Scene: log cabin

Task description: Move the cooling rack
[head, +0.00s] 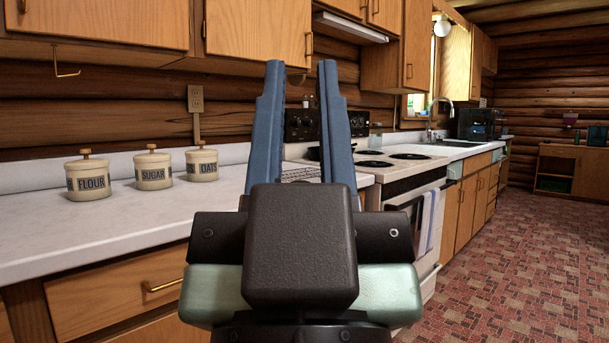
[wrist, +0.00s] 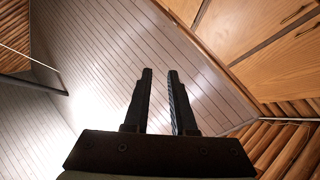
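What looks like the cooling rack (head: 297,174), a pale wire grid, lies on the white counter left of the stove. It shows only between my gripper's fingers in the head view, and the rest is hidden behind the fingers and hand. My gripper (head: 300,66) points upward in front of the counter, its two blue-grey fingers apart with nothing between them. The wrist view also shows my gripper (wrist: 160,72) with a gap between its fingers. That view faces the plank ceiling and wall cupboards, and no rack appears in it.
Flour (head: 88,178), sugar (head: 152,170) and oats (head: 202,164) canisters stand on the counter (head: 110,220) at left. The stove (head: 400,165) is right of the rack, with a towel (head: 427,222) on its front. Wall cupboards (head: 258,30) hang above. Open brick-patterned floor (head: 520,270) lies at right.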

